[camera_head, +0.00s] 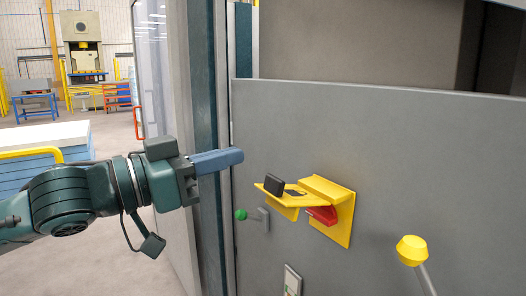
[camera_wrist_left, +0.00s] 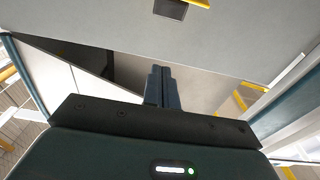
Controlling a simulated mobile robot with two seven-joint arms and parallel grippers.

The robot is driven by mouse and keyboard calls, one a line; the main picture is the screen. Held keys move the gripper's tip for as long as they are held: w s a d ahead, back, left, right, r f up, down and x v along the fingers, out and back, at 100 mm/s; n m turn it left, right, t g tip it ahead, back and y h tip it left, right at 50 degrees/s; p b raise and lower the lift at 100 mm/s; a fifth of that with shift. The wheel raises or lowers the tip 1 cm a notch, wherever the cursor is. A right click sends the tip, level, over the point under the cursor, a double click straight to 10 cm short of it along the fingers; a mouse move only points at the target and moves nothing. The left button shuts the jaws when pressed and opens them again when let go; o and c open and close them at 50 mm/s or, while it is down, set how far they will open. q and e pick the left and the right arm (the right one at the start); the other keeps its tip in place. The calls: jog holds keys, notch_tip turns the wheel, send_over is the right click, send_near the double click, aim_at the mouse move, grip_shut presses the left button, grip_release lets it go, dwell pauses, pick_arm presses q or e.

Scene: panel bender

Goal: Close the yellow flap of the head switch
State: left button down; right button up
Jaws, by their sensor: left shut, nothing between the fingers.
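The head switch is a yellow housing (camera_head: 342,213) on the grey machine panel, with a red handle (camera_head: 322,215) on it. Its yellow flap (camera_head: 309,201) stands open, sticking out from the housing toward the left, with a black block (camera_head: 274,184) near its outer end. My left gripper (camera_head: 238,156) is shut and empty, up and left of the flap and apart from it. In the left wrist view its closed fingers (camera_wrist_left: 161,72) point toward the panel. A yellow edge (camera_wrist_left: 197,2) and a dark block (camera_wrist_left: 170,9) show at the top there. My right gripper is not in view.
A yellow knob (camera_head: 411,250) on a rod rises at the lower right. A small plate (camera_head: 292,281) is below the switch. A dark machine post (camera_head: 206,130) stands behind my left gripper.

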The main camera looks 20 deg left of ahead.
pick_arm(q)
jog(key=r+p, duration=0.1)
jog(key=p, duration=0.3)
send_over(270, 189)
jog(key=f, duration=0.1)
jog(key=f+b, duration=0.1)
jog(key=f, duration=0.1)
jog(key=s+a+f, duration=0.1)
jog(key=shift+f, duration=0.15)
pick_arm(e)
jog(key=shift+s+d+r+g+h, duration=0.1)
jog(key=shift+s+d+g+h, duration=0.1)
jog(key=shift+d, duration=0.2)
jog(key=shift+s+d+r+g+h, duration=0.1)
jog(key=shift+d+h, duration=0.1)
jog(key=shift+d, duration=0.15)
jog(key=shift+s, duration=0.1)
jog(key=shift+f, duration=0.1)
pick_arm(q)
jog(key=shift+s+a+f+t+h+b, duration=0.15)
jog(key=shift+f+t+h+b, duration=0.4)
jog(key=shift+b, duration=0.7)
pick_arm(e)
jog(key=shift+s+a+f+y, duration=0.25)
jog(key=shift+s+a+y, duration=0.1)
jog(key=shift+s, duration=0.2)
